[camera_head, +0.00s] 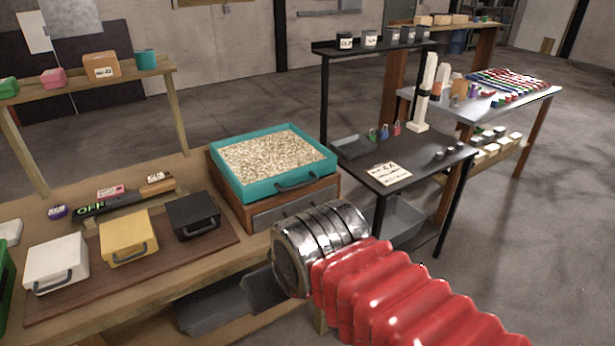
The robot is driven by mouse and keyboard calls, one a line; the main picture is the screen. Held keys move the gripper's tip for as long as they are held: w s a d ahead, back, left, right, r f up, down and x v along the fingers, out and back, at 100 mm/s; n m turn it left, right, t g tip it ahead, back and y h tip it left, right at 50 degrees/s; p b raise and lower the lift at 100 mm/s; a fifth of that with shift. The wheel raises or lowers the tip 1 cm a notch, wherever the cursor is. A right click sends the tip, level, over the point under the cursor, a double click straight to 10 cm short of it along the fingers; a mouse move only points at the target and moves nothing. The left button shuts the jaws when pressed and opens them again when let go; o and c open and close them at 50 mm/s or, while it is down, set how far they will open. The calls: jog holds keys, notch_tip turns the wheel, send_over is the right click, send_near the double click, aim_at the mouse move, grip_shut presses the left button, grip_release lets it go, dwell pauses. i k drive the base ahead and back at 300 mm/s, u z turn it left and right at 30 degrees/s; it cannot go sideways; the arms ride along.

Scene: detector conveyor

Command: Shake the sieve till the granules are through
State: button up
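The sieve is a teal square frame (272,191) with a dark handle on its front side. It is filled with pale beige granules (268,157) in a broad, nearly level layer. It sits on a wooden box with a grey drawer front (300,204) at the right end of the wooden bench. The sieve's mesh and anything under it are hidden. My arm, with red bellows and a shiny metal section, reaches in from the lower right and stands in front of the box. No gripper fingers show, and nothing visible of my arm touches the sieve.
White (56,262), yellow (129,238) and black (193,217) lidded boxes stand on a brown board left of the sieve. A strip reading OFF (120,201) lies behind them. A dark table (420,165) with padlocks and a white stand is at the right, across a gap.

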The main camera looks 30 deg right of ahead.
aim_at(258, 164)
jog(key=i, duration=1)
